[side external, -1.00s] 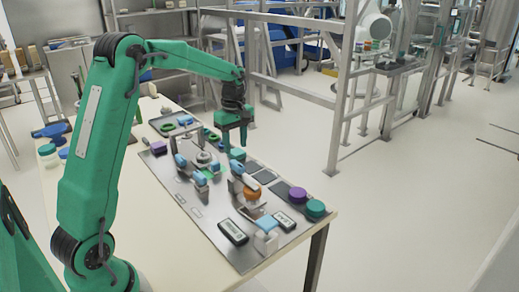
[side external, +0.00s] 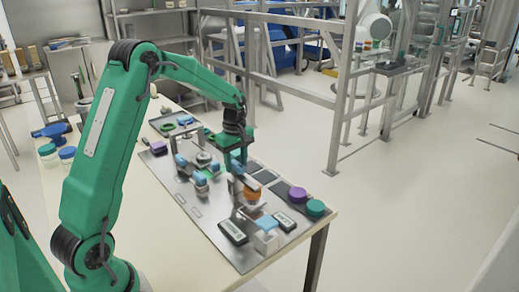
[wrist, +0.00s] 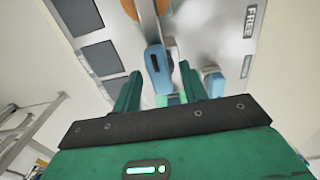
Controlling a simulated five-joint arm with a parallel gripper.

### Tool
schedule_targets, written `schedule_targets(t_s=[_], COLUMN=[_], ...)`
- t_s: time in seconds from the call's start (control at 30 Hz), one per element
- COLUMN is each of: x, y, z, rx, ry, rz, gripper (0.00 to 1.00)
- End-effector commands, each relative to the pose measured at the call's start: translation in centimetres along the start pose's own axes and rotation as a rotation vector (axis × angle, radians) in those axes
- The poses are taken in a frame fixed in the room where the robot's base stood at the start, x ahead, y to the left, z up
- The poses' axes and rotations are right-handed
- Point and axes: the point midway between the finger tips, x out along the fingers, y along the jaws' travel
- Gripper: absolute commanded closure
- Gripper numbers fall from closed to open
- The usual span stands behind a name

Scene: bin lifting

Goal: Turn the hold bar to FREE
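The likely hold bar is a grey bar with a blue grip (wrist: 158,68) at one end and an orange round part (wrist: 146,12) at the other. In the side view the orange part (side external: 252,196) sits on the metal panel, and my gripper (side external: 236,168) is low over the grip end, hiding most of it. In the wrist view my gripper (wrist: 161,74) is open, with one green finger on either side of the blue grip. I see a gap beside the grip; whether either finger touches it I cannot tell.
The metal panel (side external: 192,203) lies on the table (side external: 150,240). Purple (side external: 297,194) and teal (side external: 315,207) caps stand at its right edge. A metal frame with blue parts (side external: 185,160) stands left of my gripper. A label plate (wrist: 252,20) reads roughly "FREE".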

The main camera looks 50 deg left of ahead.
Motion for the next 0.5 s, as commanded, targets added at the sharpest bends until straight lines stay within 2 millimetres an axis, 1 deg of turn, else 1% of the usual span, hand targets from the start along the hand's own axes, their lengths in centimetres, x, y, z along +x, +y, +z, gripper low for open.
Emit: schedule_targets(t_s=[0.03, 0.07, 0.1, 0.17, 0.2, 0.5], x=[-0.02, -0.02, -0.03, -0.04, -0.04, -0.07], y=[0.00, 0.01, 0.01, 0.01, 0.01, 0.01], z=[0.00, 0.00, 0.00, 0.00, 0.00, -0.01], rx=[0.000, 0.000, 0.000, 0.000, 0.000, 0.007], ry=[0.000, 0.000, 0.000, 0.000, 0.000, 0.000], rz=[0.000, 0.000, 0.000, 0.000, 0.000, 0.001], gripper=[0.66, 0.72, 0.80, 0.92, 1.00, 1.00])
